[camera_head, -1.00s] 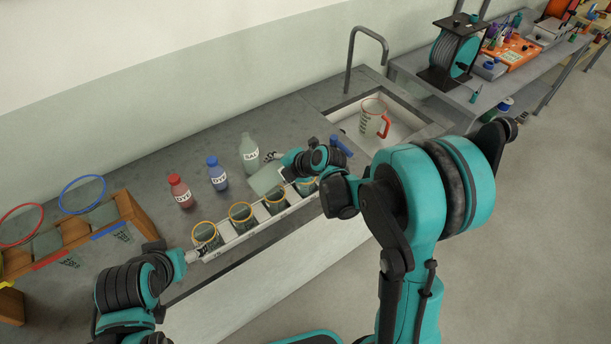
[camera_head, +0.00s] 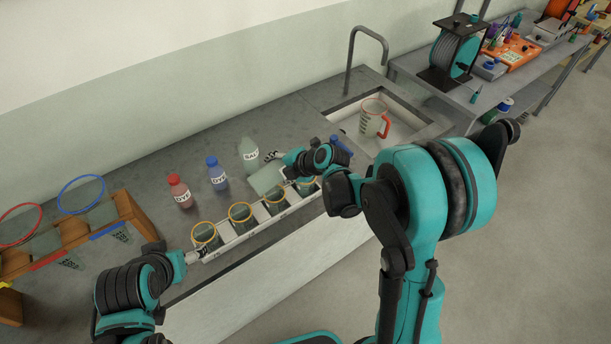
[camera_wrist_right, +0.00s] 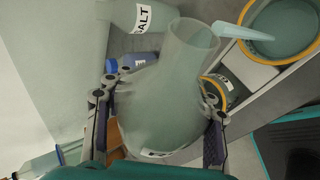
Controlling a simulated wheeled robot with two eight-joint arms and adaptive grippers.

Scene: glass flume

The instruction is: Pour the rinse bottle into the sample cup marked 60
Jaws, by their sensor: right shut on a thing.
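My right gripper (camera_wrist_right: 160,100) is shut on the rinse bottle (camera_wrist_right: 165,85), a translucent grey-green bottle held tilted. In the head view the bottle (camera_head: 266,180) is above the right part of a white rack (camera_head: 238,240) of orange-rimmed sample cups. In the right wrist view a pale blue streak, apparently liquid, runs from the bottle's mouth over a yellow-rimmed cup (camera_wrist_right: 280,32) that has liquid in it. I cannot read that cup's mark; my right arm partly hides it in the head view (camera_head: 307,186). My left gripper (camera_head: 196,255) is at the rack's left end; its jaws are unclear.
Red (camera_head: 180,191) and blue (camera_head: 217,174) dye bottles and a SALT bottle (camera_head: 249,155) stand behind the rack. A sink with a red-handled jug (camera_head: 372,118) is to the right. Wooden stands with hoops (camera_head: 82,194) are at left.

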